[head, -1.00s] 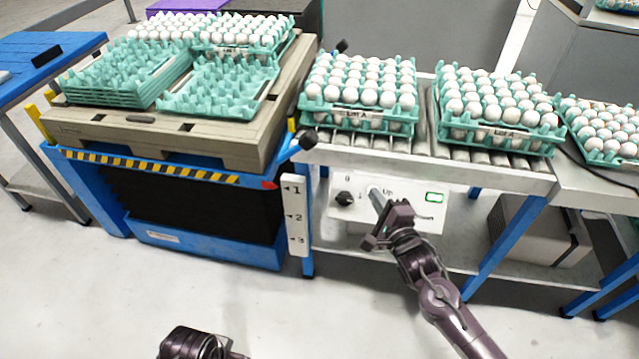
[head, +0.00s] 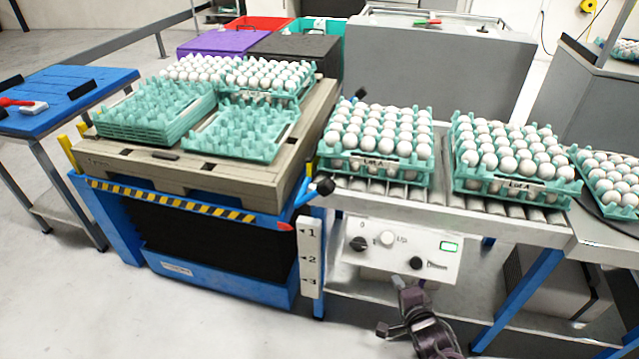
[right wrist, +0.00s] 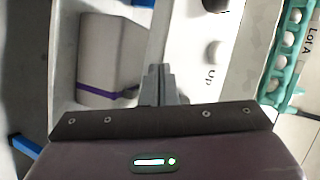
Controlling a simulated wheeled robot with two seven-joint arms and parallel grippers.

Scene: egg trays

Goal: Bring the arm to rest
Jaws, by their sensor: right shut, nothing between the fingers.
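My right gripper (head: 400,308) is in the lower middle of the head view, just below the white control panel (head: 388,266). It is shut, empty and apart from the panel. In the right wrist view its closed fingers (right wrist: 158,82) show at the middle, with the panel (right wrist: 195,45) and its "Up" label beside them. The panel carries a dark selector knob, a pale round button, a black knob and a green-lit switch. My left gripper is not in view.
A roller conveyor (head: 450,199) above the panel bears stacked egg trays (head: 375,165). A blue lift table (head: 210,280) with a pallet (head: 215,170) and teal trays stands to the left. A blue-topped table (head: 75,98) is at far left. The floor at front left is clear.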

